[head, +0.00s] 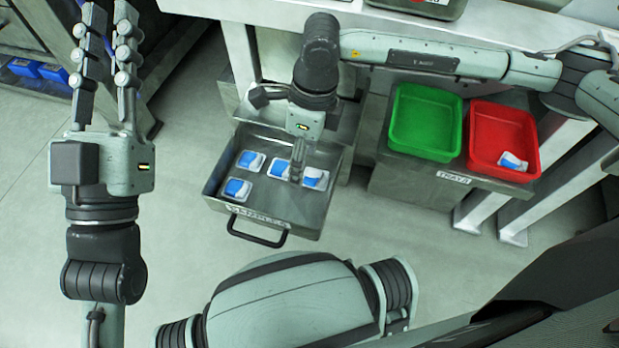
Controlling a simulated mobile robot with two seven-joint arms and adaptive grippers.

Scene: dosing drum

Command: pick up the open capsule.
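Several small blue-and-white items, which look like the capsules, lie in the open metal drawer: one at the back left (251,160), one at the front left (237,188), one in the middle (279,168) and one at the right (315,178). I cannot tell which is open. My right gripper (296,178) points down into the drawer, between the middle and right items. Its fingers show edge-on, so their gap and any contact are hidden. My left gripper (108,18) is at the far left, fingers parted and empty, away from the drawer.
The drawer (212,182) has a front handle (257,238). To its right, a green tray (425,122) looks empty; a red tray (487,118) holds one blue-and-white item (513,161). A white worktop edge (300,12) runs along the back. The floor at left is clear.

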